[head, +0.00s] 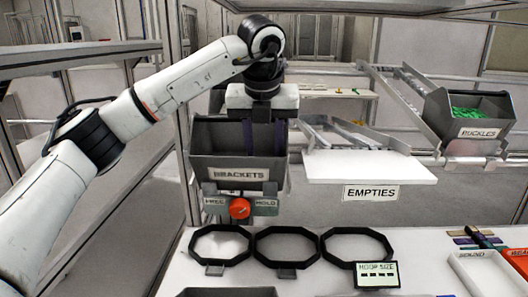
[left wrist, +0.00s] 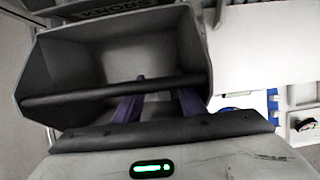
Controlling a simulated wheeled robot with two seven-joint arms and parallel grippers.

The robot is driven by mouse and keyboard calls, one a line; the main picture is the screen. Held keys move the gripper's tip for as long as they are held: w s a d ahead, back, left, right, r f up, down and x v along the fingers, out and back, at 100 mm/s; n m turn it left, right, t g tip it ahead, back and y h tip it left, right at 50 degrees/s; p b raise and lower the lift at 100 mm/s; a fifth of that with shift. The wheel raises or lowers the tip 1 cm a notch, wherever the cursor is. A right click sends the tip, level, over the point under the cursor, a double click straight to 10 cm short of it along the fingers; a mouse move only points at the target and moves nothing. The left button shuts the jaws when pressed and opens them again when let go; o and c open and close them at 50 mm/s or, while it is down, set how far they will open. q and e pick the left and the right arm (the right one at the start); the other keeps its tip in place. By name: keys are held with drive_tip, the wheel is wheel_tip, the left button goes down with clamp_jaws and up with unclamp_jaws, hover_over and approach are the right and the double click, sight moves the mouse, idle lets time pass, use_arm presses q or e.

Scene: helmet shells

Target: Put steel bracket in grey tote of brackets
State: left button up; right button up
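The grey tote (head: 237,170) labelled BRACKETS stands at the middle left in the head view. My left gripper (head: 265,150) points down at this tote, with its two dark purple fingers spread apart at its right part. In the left wrist view the fingers (left wrist: 158,100) are also apart, with nothing visible between them. A grey tote (left wrist: 75,65) fills the left of that view, its visible inside looks bare, and a dark bar crosses in front. I cannot make out a steel bracket in either view. My right gripper is not in view.
A red knob (head: 239,208) sits below the tote. Several black octagonal hoops (head: 287,229) lie on the white table. The white EMPTIES shelf (head: 370,170) is right of the tote, and a BUCKLES bin (head: 470,115) with green pieces is farther right.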

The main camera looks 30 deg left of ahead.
use_arm(q)
drive_tip(key=v, duration=1.1)
drive_tip(key=shift+d+f, duration=0.1)
